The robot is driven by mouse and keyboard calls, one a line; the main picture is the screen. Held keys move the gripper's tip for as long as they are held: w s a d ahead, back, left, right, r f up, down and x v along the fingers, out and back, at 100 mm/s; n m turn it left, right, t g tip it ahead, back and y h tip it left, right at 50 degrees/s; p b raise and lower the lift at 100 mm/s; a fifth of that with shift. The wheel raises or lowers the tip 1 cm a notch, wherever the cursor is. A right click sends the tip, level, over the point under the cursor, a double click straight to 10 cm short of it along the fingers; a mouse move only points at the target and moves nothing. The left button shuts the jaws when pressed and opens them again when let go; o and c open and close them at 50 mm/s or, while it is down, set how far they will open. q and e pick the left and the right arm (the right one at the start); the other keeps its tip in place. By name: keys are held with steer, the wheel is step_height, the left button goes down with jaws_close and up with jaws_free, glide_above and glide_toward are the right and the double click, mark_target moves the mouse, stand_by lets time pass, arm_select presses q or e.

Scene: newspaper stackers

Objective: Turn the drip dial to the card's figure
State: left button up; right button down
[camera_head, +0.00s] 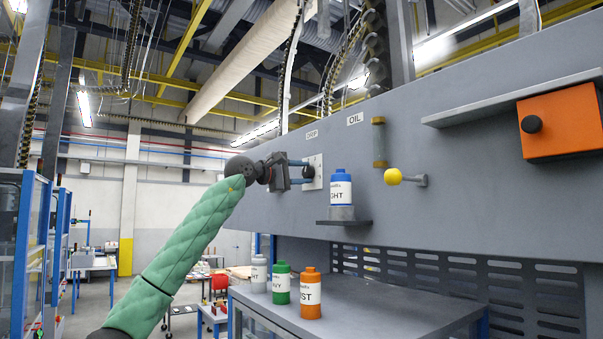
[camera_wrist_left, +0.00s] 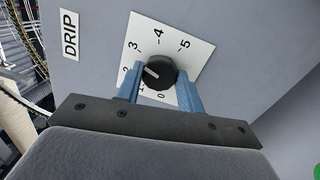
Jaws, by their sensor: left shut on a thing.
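The drip dial is a black round knob (camera_wrist_left: 161,73) on a white plate (camera_wrist_left: 190,30) marked 0 to 5, beside a DRIP label (camera_wrist_left: 69,35). In the head view the dial (camera_head: 309,172) sits on the grey panel, partly hidden by my gripper. My left gripper (camera_wrist_left: 160,88) is shut on the knob, with one blue finger on either side. The knob's white mark points left, roughly toward the 2, which is partly covered by a finger. My left gripper also shows in the head view (camera_head: 300,172). No card with a figure can be made out.
A yellow-knobbed lever (camera_head: 393,177) and an orange box (camera_head: 562,122) are farther right. Grey, green (camera_head: 281,283) and orange (camera_head: 311,293) bottles stand on the bench (camera_head: 390,305) below.

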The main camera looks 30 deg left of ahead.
arm_select(q)
steer(key=shift+m, duration=0.7)
arm_select(e)
steer(key=shift+w+d, duration=0.1)
steer(key=shift+w, duration=0.3)
steer(key=shift+s+f, duration=0.2)
steer(key=shift+s, duration=0.45)
arm_select(q)
steer(key=o, duration=1)
steer(key=shift+w, duration=0.1)
arm_select(e)
steer(key=shift+w, duration=0.1)
steer(key=shift+w, duration=0.1)
arm_select(q)
steer(key=shift+s+a+f, duration=0.1)
steer(key=shift+s, duration=0.15)
steer(key=shift+s+a, duration=0.1)
steer(key=shift+s, duration=0.1)
steer(key=shift+b+v, duration=1.8)
steer(key=shift+v, duration=1.65)
arm_select(e)
step_height(320, 180, up, 8)
steer(key=w+a, duration=0.3)
steer(key=shift+f+g, duration=0.25)
steer(key=shift+g, duration=0.05)
